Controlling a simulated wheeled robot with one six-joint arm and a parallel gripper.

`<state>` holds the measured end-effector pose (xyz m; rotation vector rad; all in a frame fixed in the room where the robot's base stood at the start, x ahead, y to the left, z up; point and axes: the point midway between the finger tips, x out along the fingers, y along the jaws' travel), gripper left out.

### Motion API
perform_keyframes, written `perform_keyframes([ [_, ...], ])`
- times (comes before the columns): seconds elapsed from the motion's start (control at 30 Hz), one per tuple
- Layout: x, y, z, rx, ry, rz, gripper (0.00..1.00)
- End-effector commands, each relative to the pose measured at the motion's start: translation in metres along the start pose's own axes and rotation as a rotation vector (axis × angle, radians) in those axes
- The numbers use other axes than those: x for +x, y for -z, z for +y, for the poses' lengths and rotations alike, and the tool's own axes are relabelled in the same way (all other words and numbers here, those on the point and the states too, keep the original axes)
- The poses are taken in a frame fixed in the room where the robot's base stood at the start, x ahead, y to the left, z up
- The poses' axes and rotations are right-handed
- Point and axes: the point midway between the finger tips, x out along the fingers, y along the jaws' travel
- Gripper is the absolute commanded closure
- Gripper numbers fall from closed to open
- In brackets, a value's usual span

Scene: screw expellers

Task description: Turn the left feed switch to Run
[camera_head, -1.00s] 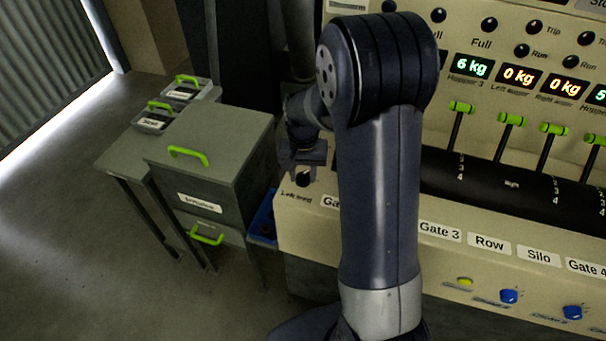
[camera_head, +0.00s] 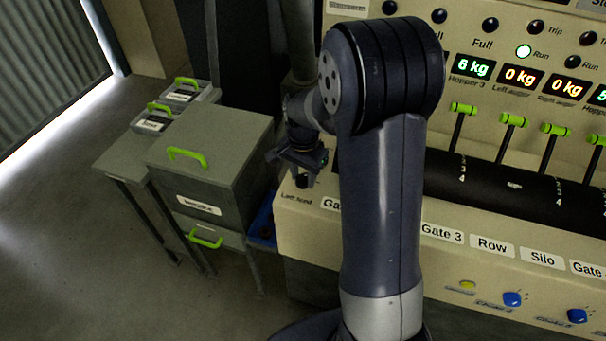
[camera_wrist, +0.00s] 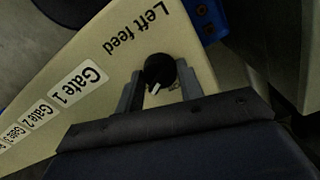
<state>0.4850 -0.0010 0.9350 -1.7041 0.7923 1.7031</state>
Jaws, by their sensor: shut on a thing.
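The left feed switch (camera_wrist: 159,70) is a round black knob with a white pointer mark, on the cream panel beside the printed words "Left feed". My gripper (camera_wrist: 161,84) is shut on the knob, one finger on each side of it. In the head view the gripper (camera_head: 303,158) is at the panel's left end, with the dark knob (camera_head: 302,181) just below it. The position words around the knob are mostly hidden or too small to read.
Levers with green handles (camera_head: 514,120) stand to the right of my arm. Blue knobs (camera_head: 512,299) sit low on the panel front. A grey cabinet (camera_head: 210,150) with green handles stands close on the left. The floor at far left is clear.

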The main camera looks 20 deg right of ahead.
Motion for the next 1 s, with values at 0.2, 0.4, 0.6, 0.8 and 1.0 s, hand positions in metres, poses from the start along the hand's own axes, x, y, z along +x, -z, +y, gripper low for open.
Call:
perform_keyframes([
  [0.2,0.000,0.000,0.000,0.005,0.001,0.000,0.87],
  [0.4,0.000,0.000,0.000,0.004,0.001,0.000,0.59],
  [0.6,0.000,0.000,0.000,0.003,0.001,0.000,0.43],
  [0.8,0.000,0.000,0.000,0.003,0.000,0.000,0.43],
  [1.0,-0.014,0.001,-0.001,0.003,0.004,0.003,0.43],
])
